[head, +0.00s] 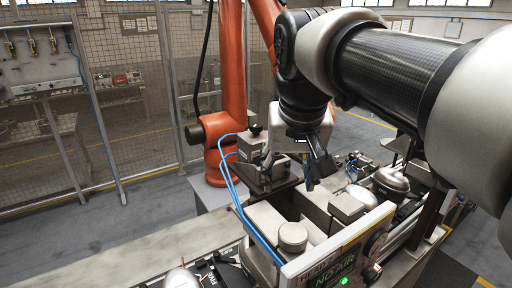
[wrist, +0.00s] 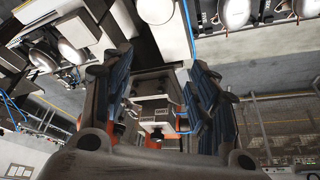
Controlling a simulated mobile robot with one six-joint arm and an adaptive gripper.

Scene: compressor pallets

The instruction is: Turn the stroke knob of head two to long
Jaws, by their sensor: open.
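In the head view, the grey head unit (head: 252,148) has a small dark knob (head: 257,130) on top and blue hoses at its side. I cannot read whether this is the stroke knob, or its setting. In front stands a panel (head: 335,262) whose lettering seems to read HEAD 2, with NO AIR below. My gripper (head: 318,172) hangs open and empty, right of the head unit and above the machine. In the wrist view, my gripper (wrist: 160,78) frames a grey block (wrist: 155,103) with small labels, too small to read; a dark knob-like part (wrist: 157,134) shows below.
Silver compressors (head: 390,180) sit at the right. An orange robot arm (head: 232,75) and mesh fence (head: 125,75) stand behind.

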